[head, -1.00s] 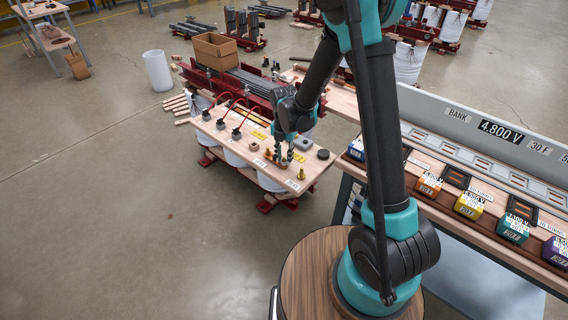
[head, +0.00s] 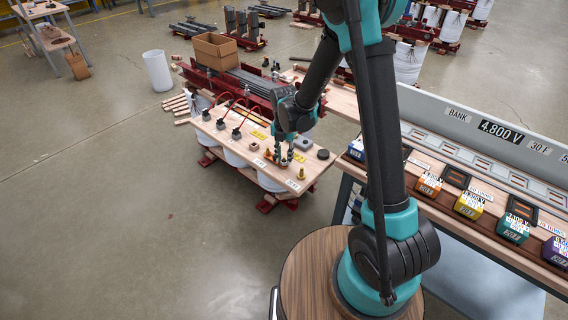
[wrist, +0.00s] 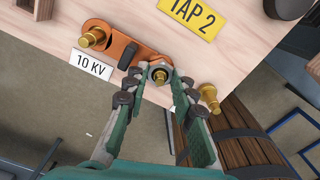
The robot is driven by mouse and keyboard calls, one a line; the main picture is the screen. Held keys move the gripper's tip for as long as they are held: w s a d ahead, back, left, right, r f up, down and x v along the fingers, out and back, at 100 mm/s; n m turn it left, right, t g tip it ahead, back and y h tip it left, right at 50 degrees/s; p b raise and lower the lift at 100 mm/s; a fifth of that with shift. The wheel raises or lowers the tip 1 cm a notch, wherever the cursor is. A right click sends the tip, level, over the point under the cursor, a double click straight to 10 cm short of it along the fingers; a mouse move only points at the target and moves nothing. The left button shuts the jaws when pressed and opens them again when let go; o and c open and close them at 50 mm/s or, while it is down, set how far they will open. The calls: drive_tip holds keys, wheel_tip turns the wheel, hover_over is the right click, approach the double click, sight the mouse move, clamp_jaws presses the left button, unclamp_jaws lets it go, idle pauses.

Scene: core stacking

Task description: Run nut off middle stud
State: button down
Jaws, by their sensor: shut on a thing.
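The middle stud (wrist: 162,82) is a brass post with a grey hex nut (wrist: 159,71) around it, at the end of a copper link (wrist: 117,41) in the wrist view. My gripper (wrist: 163,71) is shut on this nut, one fingertip on each side. Another brass stud (wrist: 95,37) stands at the link's other end, and a bare brass stud (wrist: 208,92) stands to the right, off the link. In the head view my gripper (head: 282,163) reaches down to the wooden board (head: 226,143); the nut is too small to make out there.
A "10 KV" label (wrist: 91,65) and a yellow "TAP 2" label (wrist: 189,14) lie on the board. Black posts with red cables (head: 236,133) stand to the left.

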drive_tip(key=n, duration=0.4)
drive_tip(key=c, duration=1.2)
unclamp_jaws()
wheel_tip(320, 180, up, 12)
drive_tip(key=shift+c, duration=0.4)
drive_tip(key=shift+f, duration=0.1)
